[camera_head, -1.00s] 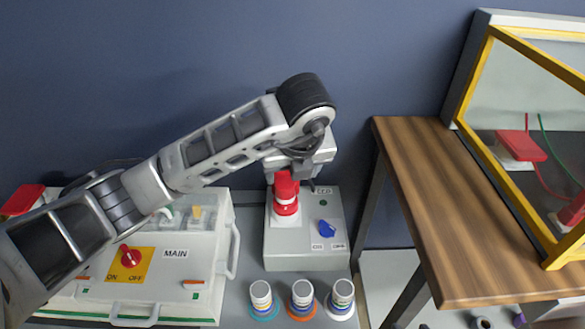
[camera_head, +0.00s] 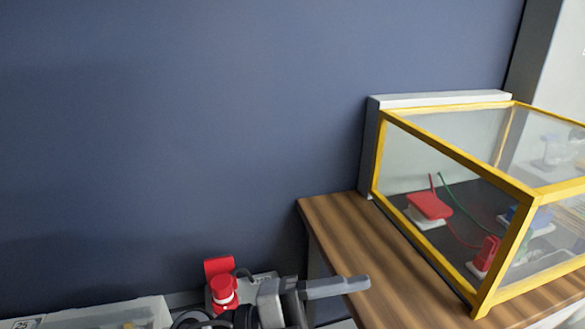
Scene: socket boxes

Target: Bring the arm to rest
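A red plug (camera_head: 224,291) with a white band stands at the bottom of the view. A raised red flap (camera_head: 218,267) is behind it, and a dark cable curves beside it. The grey socket box (camera_head: 262,278) beneath is mostly hidden by my arm and cut off by the frame edge. My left gripper (camera_head: 340,287) is just right of the plug, apart from it in the picture, with a grey finger part pointing right. Its finger gap does not show clearly. My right gripper is not in view.
A wooden table (camera_head: 335,230) stands right of the gripper. On it is a yellow-framed clear case (camera_head: 450,160) holding red and blue socket parts. A pale box (camera_head: 95,318) shows at the lower left. The dark blue wall (camera_head: 180,120) fills the back.

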